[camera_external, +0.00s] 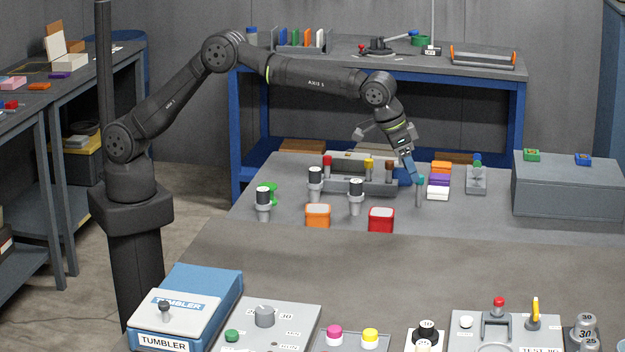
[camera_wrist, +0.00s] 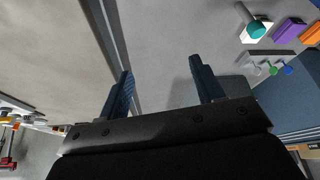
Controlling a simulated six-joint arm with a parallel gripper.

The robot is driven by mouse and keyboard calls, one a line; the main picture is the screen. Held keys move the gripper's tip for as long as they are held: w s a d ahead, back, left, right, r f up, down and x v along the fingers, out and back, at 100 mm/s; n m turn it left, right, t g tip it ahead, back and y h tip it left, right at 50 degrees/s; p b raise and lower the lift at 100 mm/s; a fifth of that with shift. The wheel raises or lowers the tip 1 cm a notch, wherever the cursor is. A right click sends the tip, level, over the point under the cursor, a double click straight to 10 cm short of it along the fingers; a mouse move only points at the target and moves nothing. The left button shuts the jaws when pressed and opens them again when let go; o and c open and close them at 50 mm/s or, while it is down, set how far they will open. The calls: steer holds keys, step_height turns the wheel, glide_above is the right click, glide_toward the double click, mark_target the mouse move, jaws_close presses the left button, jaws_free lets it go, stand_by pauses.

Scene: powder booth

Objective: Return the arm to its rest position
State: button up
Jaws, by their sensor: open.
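My arm reaches from its column at the left across to the work table in the external view. It is bent, with the forearm nearly level and the wrist turned down. My gripper (camera_external: 412,172) points down over the back part of the table. In the wrist view my gripper (camera_wrist: 162,74) has its two blue fingers spread wide, with only bare grey surface between them. A grey post with a teal top (camera_external: 419,188) appears close to the fingertips in the external view. In the wrist view the teal top (camera_wrist: 257,28) lies off to the right, clear of the fingers.
Orange (camera_external: 318,216) and red (camera_external: 381,219) containers and several black-topped cups stand left of my gripper. A rack (camera_external: 360,180) stands behind them. A large grey box (camera_external: 565,185) is at the right. The table's middle is clear; a tumbler (camera_external: 185,306) stands in front.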

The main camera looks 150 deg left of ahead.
steer(key=s+a+f, duration=0.2)
steer(key=a+f, duration=0.5)
steer(key=a, duration=0.4)
steer(key=shift+s, duration=0.25)
steer(key=shift+o, duration=0.2)
steer(key=shift+a, duration=0.1)
